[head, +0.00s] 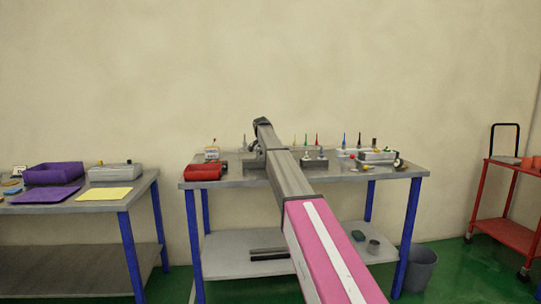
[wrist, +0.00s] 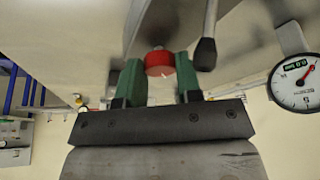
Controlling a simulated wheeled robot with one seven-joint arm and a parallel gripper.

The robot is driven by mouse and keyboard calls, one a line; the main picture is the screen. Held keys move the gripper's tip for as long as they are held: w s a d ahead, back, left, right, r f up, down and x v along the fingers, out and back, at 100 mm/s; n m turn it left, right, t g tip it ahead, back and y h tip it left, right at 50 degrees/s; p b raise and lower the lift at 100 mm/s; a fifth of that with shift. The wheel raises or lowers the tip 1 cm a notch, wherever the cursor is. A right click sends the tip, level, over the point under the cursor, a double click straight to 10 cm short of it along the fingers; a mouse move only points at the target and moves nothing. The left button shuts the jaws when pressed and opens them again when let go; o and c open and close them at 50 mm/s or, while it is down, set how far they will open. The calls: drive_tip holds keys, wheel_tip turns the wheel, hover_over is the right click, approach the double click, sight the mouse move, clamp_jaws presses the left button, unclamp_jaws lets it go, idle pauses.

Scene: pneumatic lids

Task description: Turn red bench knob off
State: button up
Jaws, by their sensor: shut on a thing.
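The red knob (wrist: 159,64) shows in the wrist view as a short round cap on the underside or front of a grey body. It has a small white mark near its lower edge. My gripper (wrist: 159,72) has its two green fingers on either side of the knob, shut on it. In the head view my arm reaches over the middle of the bench (head: 222,183), and the knob and fingers cannot be made out there.
A lever with a dark grip (wrist: 205,54) hangs close right of the knob. A round white gauge (wrist: 296,82) with a red needle is farther right. Another bench (head: 18,208) stands left.

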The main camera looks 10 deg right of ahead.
drive_tip(key=o, duration=0.9)
drive_tip(key=shift+o, duration=0.2)
drive_tip(key=v, duration=1)
drive_tip(key=shift+r, duration=0.4)
drive_tip(key=shift+s+a, duration=0.1)
